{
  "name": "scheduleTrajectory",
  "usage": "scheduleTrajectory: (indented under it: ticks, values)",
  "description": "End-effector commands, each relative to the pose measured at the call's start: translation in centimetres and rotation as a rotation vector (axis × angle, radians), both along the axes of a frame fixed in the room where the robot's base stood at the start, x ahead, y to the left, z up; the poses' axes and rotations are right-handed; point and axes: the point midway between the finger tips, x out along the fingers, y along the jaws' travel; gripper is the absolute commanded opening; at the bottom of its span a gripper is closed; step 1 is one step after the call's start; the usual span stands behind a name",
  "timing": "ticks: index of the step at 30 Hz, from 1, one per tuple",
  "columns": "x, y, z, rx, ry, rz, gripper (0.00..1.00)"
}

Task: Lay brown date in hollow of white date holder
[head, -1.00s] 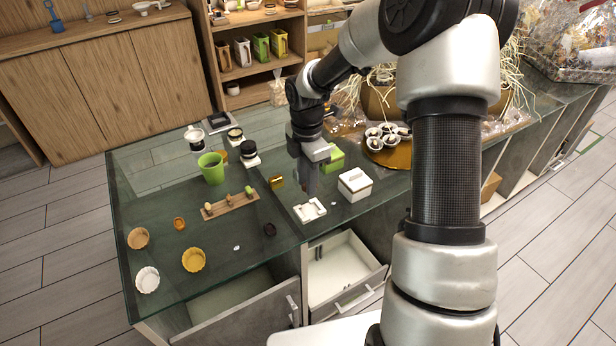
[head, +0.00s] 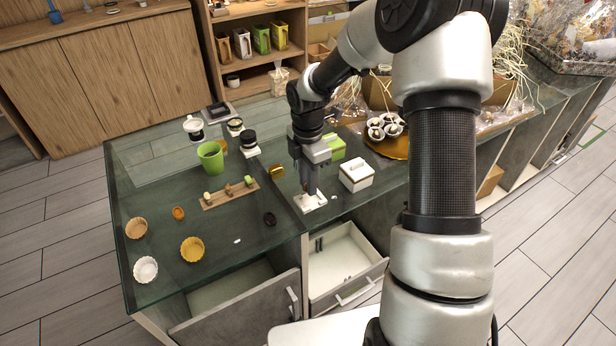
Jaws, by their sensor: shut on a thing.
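The white date holder (head: 322,203) is a small pale block on the glass counter, left of and in front of a white lidded box. My gripper (head: 311,192) points straight down over it, fingertips right at the top of the holder. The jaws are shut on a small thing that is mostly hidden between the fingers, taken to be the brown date. The fingers cover the hollow, so I cannot tell whether the date touches it.
The white lidded box (head: 356,178) stands close right of my gripper, with a green box (head: 337,147) behind. Left are a wooden rack (head: 216,202) with small pieces, a dark oval piece (head: 269,219) and a green cup (head: 211,157). An open drawer (head: 343,262) juts out in front.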

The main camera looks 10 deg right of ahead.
Motion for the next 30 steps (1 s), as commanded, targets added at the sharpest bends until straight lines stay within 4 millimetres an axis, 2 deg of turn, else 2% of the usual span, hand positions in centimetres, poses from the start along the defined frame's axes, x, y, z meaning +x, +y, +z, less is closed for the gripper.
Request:
scheduleTrajectory:
  ticks: [1, 6, 30]
  values:
    - [0.0, 0.0, -0.8, 0.0, 0.001, 0.001, 0.12]
    - [0.0, 0.0, -1.4, 0.0, 0.0, 0.001, 0.12]
    - [0.0, 0.0, -1.9, 0.0, 0.0, 0.001, 0.12]
